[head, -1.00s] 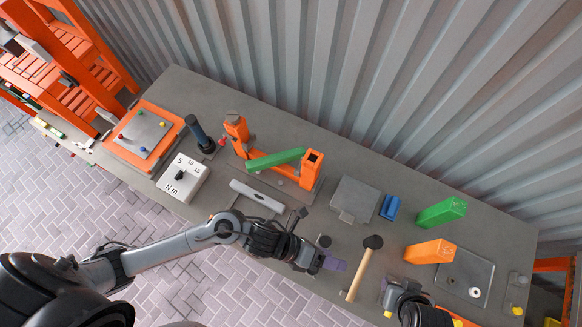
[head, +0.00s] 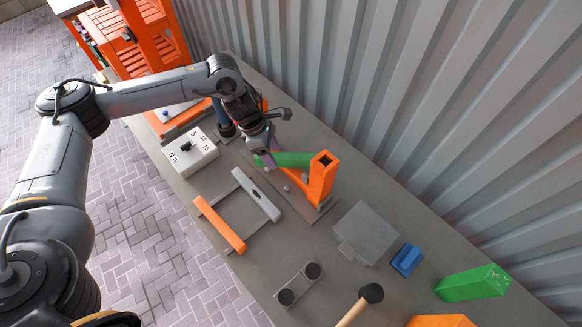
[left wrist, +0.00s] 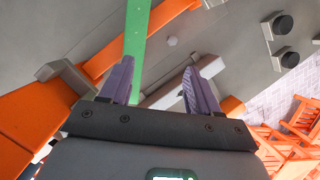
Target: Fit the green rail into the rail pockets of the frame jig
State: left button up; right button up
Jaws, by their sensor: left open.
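The green rail (head: 290,159) lies across the frame jig, its right end close against the near upright orange post (head: 321,180). Whether that end sits in a pocket I cannot tell. The jig's far post is mostly hidden behind my left arm. My left gripper (head: 263,154) is at the rail's left end, its purple fingers close to it. In the left wrist view my left gripper (left wrist: 160,85) has its fingers apart with nothing clearly between them. There the green rail (left wrist: 138,45) runs up from beside the left finger. My right gripper is out of view.
A torque tester box (head: 190,150) stands left of the jig. A grey bar (head: 257,194) and an orange bar (head: 220,225) lie in front. A grey block (head: 365,233), blue block (head: 406,260), green block (head: 475,283) and mallet (head: 371,293) are to the right.

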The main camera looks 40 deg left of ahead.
aim_at(289, 156)
pick_arm(q)
jog(key=shift+w+a+r+t+b, duration=0.15)
jog(key=shift+w+a+r+t, duration=0.1)
jog(key=shift+w+r, duration=0.4)
jog(key=shift+w+a+r+t+b, duration=0.15)
jog(key=shift+w+r+t, duration=0.1)
jog(key=shift+w+r, duration=0.35)
jog(key=shift+w+d+f, duration=0.1)
jog(key=shift+w+d, duration=0.1)
jog(key=shift+w, duration=0.1)
jog(key=x, duration=0.4)
jog(key=shift+w+d+f, duration=0.1)
jog(key=shift+f, duration=0.05)
jog(key=shift+a+x, duration=0.2)
jog(key=shift+x, duration=1.15)
jog(key=shift+a+x, duration=0.2)
jog(key=shift+x, duration=1.1)
jog(key=shift+f, duration=0.15)
grip_shut()
